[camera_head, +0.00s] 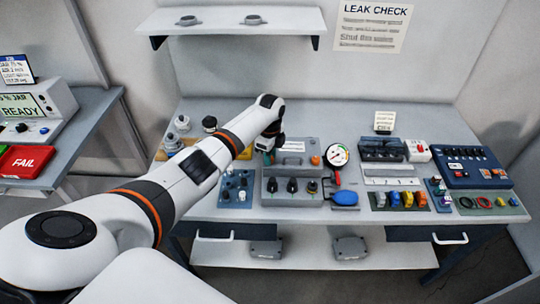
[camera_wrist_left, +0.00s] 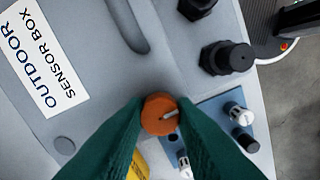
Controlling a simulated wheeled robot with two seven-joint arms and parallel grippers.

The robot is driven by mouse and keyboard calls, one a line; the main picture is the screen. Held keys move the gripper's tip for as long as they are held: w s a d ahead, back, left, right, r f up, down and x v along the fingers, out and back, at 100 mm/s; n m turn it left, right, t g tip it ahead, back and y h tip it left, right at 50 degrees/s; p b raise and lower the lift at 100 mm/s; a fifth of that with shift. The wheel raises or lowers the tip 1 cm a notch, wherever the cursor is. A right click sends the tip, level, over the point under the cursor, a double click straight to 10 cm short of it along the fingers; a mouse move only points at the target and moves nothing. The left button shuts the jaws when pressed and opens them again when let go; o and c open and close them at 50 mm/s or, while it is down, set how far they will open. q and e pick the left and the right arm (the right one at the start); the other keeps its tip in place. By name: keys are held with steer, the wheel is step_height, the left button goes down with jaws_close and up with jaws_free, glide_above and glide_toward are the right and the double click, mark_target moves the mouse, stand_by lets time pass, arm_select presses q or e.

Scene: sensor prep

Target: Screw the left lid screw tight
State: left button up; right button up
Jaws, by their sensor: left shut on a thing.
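The grey sensor box (camera_head: 268,198) stands at the middle front of the bench, and its label reads OUTDOOR SENSOR BOX (camera_wrist_left: 42,55) in the left wrist view. My left gripper (camera_head: 268,148) is over the left part of its lid. In the left wrist view its green fingers (camera_wrist_left: 160,122) are shut on the orange left lid screw (camera_wrist_left: 160,113), one finger on each side. The screw head has a slot with a light mark. How deep the screw sits is hard to tell. A second orange screw (camera_head: 315,160) shows at the lid's right. My right gripper is not in view.
Black cable glands (camera_wrist_left: 228,57) stick out of the box's front. A blue mat with small fittings (camera_head: 237,188) lies left of the box. A pressure gauge (camera_head: 338,155) and a blue item (camera_head: 345,198) are close on the right. A shelf (camera_head: 232,22) hangs above.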

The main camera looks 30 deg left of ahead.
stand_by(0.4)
arm_select(q)
steer(key=o, duration=1)
steer(key=shift+r, duration=0.15)
step_height(320, 180, up, 12)
steer(key=b, duration=0.2)
steer(key=shift+b, duration=0.3)
steer(key=shift+f, duration=0.2)
